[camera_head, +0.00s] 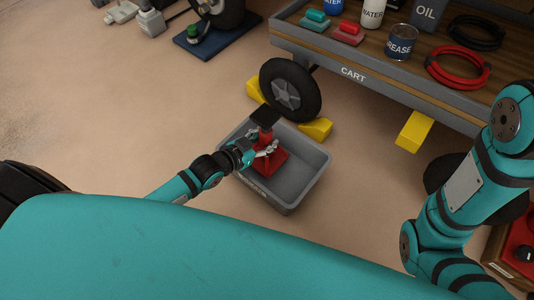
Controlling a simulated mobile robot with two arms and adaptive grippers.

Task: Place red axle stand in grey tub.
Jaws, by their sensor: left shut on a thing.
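The grey tub (304,163) sits on the floor in front of the cart's wheel. The red axle stand (266,164) has a red base and a black top and is upright within the tub's outline. My left gripper (268,150) reaches in from the left over the tub's rim and is shut on the axle stand. I cannot tell whether the stand's base touches the tub's floor. My right arm is at the right edge, and its gripper is out of view.
The cart (375,82) with cans, bottles and cable coils stands behind the tub. Its wheel (291,90) has yellow chocks (316,129) close to the tub's back edge. A blue mat (217,36) with a wheel lies at the back left.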

